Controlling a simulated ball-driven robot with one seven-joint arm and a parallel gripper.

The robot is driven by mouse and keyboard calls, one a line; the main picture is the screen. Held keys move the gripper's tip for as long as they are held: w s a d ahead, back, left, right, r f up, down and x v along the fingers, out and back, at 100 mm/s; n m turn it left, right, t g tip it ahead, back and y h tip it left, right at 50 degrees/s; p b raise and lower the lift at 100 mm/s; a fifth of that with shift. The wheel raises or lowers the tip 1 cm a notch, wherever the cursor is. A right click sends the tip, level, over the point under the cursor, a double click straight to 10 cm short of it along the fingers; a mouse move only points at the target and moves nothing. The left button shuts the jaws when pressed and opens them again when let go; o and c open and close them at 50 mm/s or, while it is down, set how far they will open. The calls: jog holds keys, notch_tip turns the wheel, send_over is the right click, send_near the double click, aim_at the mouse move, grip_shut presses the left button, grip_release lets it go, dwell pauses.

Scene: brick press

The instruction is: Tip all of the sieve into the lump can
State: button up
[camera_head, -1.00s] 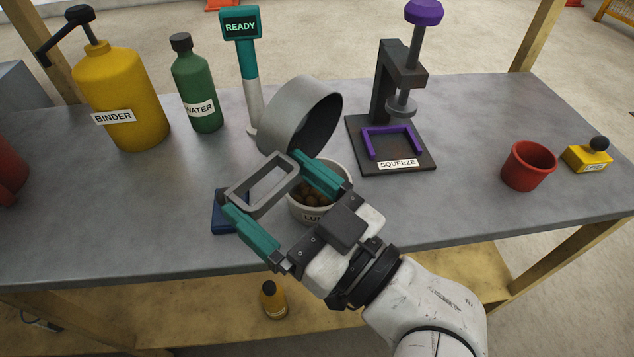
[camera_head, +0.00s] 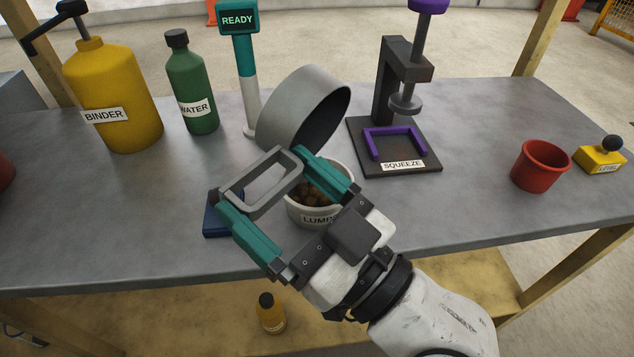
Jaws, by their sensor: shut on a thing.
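The sieve (camera_head: 300,105) is a grey round pan with a rectangular loop handle. My gripper (camera_head: 262,190) has its teal fingers shut on the handle. The sieve is tilted steeply, its dark open side facing right and down. It is held above the white lump can (camera_head: 318,216), labelled "LUMP", at its back edge. Brown lumps (camera_head: 312,192) lie in the can. My fingers hide part of the can's rim, and I cannot see whether anything is left inside the sieve.
A yellow binder bottle (camera_head: 115,95), green water bottle (camera_head: 191,85) and READY post (camera_head: 244,70) stand behind left. The squeeze press (camera_head: 400,130) is right of the can. A red cup (camera_head: 541,166) and a yellow block (camera_head: 600,156) are far right. A blue object (camera_head: 218,222) is partly hidden at left.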

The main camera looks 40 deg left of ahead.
jog(key=shift+d+f+y+b, duration=0.25)
jog(key=shift+y+b, duration=0.3)
jog(key=shift+b, duration=1.35)
jog(key=shift+d+f+y+b, duration=0.15)
jog(key=shift+f+y+b, duration=0.3)
jog(key=shift+b, duration=1.4)
